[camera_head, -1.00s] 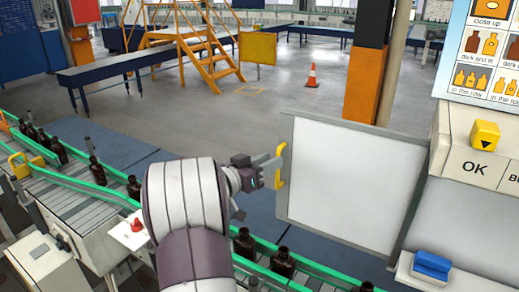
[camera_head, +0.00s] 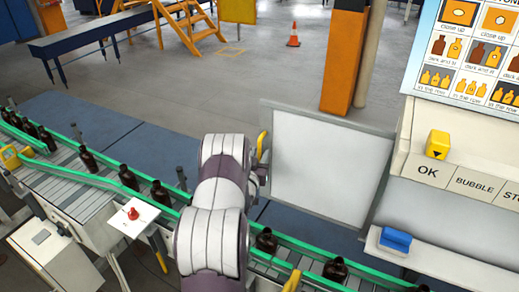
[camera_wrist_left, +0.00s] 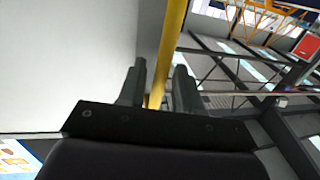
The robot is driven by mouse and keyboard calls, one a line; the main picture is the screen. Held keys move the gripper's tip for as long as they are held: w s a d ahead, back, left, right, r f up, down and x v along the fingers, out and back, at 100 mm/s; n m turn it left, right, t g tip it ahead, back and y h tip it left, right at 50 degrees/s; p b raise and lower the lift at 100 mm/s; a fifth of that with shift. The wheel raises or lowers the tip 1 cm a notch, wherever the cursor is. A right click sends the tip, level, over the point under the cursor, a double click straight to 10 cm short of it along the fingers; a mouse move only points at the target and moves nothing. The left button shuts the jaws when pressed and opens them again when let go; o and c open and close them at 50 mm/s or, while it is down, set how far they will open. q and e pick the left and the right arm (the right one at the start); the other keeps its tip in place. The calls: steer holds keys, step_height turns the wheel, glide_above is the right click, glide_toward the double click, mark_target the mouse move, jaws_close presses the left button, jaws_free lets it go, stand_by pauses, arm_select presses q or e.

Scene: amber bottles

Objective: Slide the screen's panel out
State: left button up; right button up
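The panel (camera_head: 325,160) is a pale, grey-framed board beside the screen housing. Its yellow handle (camera_head: 261,146) is on its left edge. In the head view my left arm reaches up to the handle, and its own links mostly hide the gripper. In the left wrist view the yellow handle (camera_wrist_left: 172,45) runs between the two fingers of my left gripper (camera_wrist_left: 160,82). The fingers stand apart on either side of the bar, with a narrow gap showing. The pale panel face (camera_wrist_left: 70,60) fills the left of that view. My right gripper is not in view.
A green-railed conveyor (camera_head: 75,170) with several amber bottles passes below the panel. The cream housing (camera_head: 465,150) with OK and BUBBLE keys, a yellow button (camera_head: 438,144) and a blue button (camera_head: 396,239) stands right. Open floor (camera_head: 270,75) lies behind.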

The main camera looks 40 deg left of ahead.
arm_select(q)
steer(key=shift+w+r, duration=0.1)
steer(key=shift+w, duration=0.1)
steer(key=shift+w+a, duration=0.1)
jaws_close()
steer(key=s+a+b, duration=0.2)
steer(key=a+b, duration=0.5)
steer(key=a, duration=0.3)
steer(key=shift+s, duration=0.2)
jaws_free()
